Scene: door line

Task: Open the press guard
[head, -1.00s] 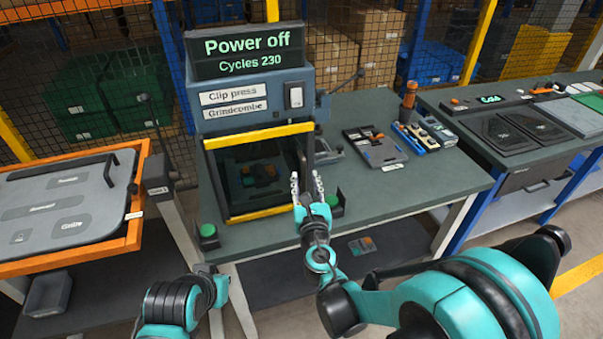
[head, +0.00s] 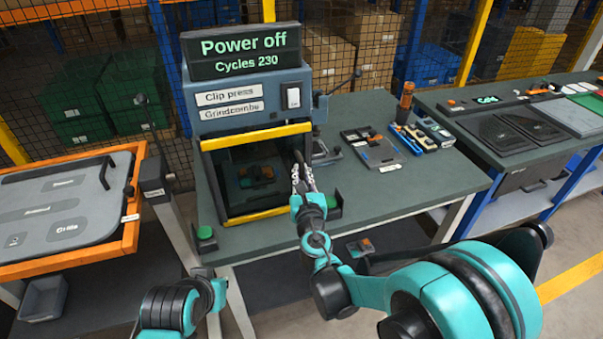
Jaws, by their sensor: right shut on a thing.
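The clip press (head: 250,100) stands on a dark green bench, and its display reads "Power off" and "Cycles 230". Its guard (head: 240,183) is a dark see-through panel with a yellow bar along the top and bottom, and it covers the press opening. A dark upright handle (head: 299,159) shows at the guard's right side. My right gripper (head: 303,178) is at that side, its fingers closed on the handle; the exact contact is small and partly hidden. My left arm shows at the bottom left, but its gripper does not show.
A green button (head: 205,233) sits at the bench front, left of the guard. A tool tray (head: 372,147) and blue tools lie right of the press. An orange-framed panel (head: 70,205) stands at left.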

